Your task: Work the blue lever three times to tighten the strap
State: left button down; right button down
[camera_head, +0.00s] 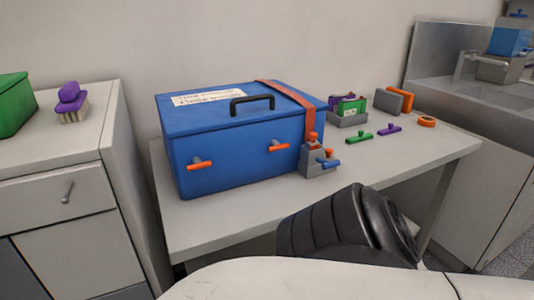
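A blue case (235,148) with a black top handle (251,100) sits on the table. An orange strap (287,92) runs over its lid near the right end. A grey ratchet block (319,163) stands at the case's front right corner, below the strap, with orange-red knobs on it. Neither gripper shows. A black and white part of my own body fills the bottom middle, in front of the table and apart from the lever.
On the table (235,215), a grey holder (348,118) with coloured packs, green (359,136) and purple (390,130) small pieces and an orange ring (426,122) lie right of the case. A cabinet (65,190) with a purple brush (71,103) stands left.

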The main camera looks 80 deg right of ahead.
aim_at(326, 165)
jog(key=k, duration=0.85)
jog(key=z, duration=0.9)
